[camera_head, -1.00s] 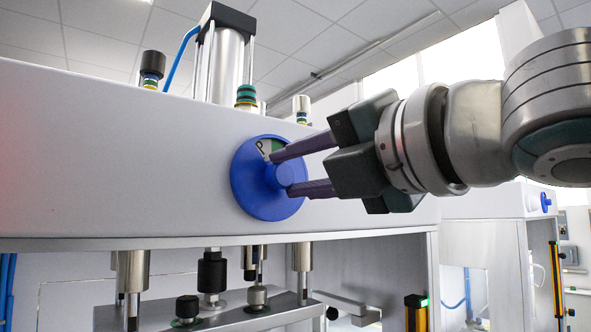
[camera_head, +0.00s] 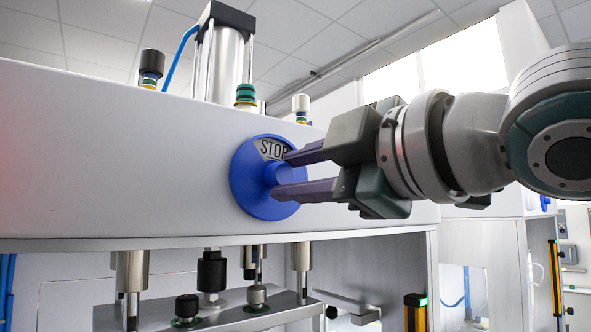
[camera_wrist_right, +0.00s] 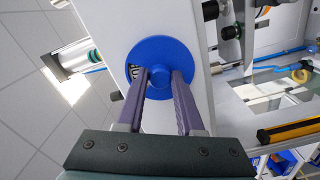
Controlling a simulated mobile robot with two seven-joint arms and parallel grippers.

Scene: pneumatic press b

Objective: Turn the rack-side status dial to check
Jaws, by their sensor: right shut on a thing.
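The blue round status dial (camera_head: 252,192) sits on the white front panel of the press. Its window at the top reads "STOP" in the head view; in the right wrist view the dial (camera_wrist_right: 160,48) shows only part of the lettering. My right gripper (camera_head: 290,174) comes in from the right with its two purple fingers around the dial's central knob (camera_head: 279,176), shut on it. In the right wrist view the fingers (camera_wrist_right: 160,76) lie on either side of the knob. My left gripper is not in view.
The white press panel (camera_head: 120,165) fills the left and middle. A pneumatic cylinder (camera_head: 226,65) stands above it. Below are metal posts and a plate (camera_head: 225,318) with black-capped fittings. A second similar machine stands at the right.

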